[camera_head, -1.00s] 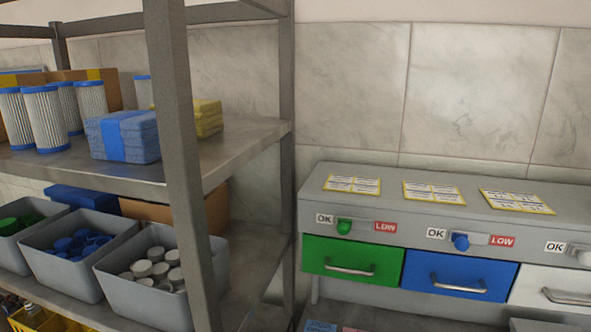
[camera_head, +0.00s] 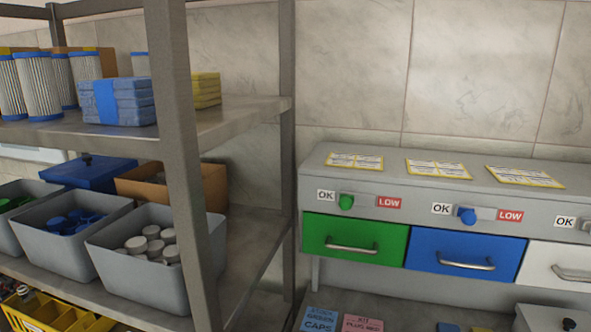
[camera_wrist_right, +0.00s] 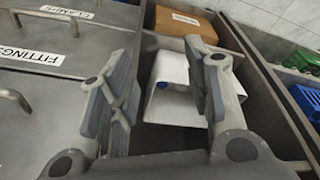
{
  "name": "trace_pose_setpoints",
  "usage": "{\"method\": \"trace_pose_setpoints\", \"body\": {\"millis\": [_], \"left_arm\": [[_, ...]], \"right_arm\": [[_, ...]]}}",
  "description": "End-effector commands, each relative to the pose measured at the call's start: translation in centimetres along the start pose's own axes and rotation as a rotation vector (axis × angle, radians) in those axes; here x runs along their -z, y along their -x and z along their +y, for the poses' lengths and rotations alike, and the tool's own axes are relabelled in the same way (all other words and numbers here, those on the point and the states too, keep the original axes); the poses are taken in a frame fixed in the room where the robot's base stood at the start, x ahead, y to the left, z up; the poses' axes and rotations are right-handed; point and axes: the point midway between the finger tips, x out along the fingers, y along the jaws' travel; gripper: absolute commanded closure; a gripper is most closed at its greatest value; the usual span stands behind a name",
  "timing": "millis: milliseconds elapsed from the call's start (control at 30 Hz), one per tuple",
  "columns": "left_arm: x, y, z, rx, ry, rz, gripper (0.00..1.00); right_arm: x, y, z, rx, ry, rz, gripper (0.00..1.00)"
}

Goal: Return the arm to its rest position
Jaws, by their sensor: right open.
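My right gripper (camera_wrist_right: 160,55) shows in the right wrist view. Its two grey padded fingers stand apart with nothing held between them. Past the gap is a white object with a small blue part (camera_wrist_right: 173,80), inside a grey-walled bay; the right finger partly covers it. I cannot tell what this object is. Neither arm shows in the head view, and my left gripper is in no view.
The wrist view shows metal lids with handles, one labelled FITTINGS (camera_wrist_right: 42,58), and a cardboard box (camera_wrist_right: 187,22). In the head view are a shelf post (camera_head: 180,150), a bin of pale caps (camera_head: 130,277), a green drawer (camera_head: 375,238) and a blue drawer (camera_head: 425,243).

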Motion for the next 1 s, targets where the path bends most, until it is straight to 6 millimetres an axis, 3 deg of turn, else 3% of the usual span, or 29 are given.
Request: {"method": "trace_pose_setpoints", "body": {"millis": [33,200,500,700,833,1000], "left_arm": [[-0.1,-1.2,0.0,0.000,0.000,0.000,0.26],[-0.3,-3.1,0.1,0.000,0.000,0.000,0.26],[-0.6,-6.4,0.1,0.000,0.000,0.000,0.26],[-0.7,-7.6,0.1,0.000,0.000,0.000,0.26],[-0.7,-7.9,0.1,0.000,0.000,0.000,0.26],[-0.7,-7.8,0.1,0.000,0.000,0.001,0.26]], "right_arm": [[-1.7,-3.1,-0.1,0.001,0.002,-0.017,0.55],[-6.6,-10.2,-0.4,0.004,0.009,-0.047,0.55],[-16.9,-19.4,-0.8,0.009,0.021,-0.097,0.55],[-21.9,-21.9,-0.8,0.010,0.028,-0.117,0.55],[-23.4,-22.4,-0.8,0.011,0.030,-0.123,0.55],[-23.6,-22.4,-0.8,0.011,0.030,-0.123,0.55]]}}
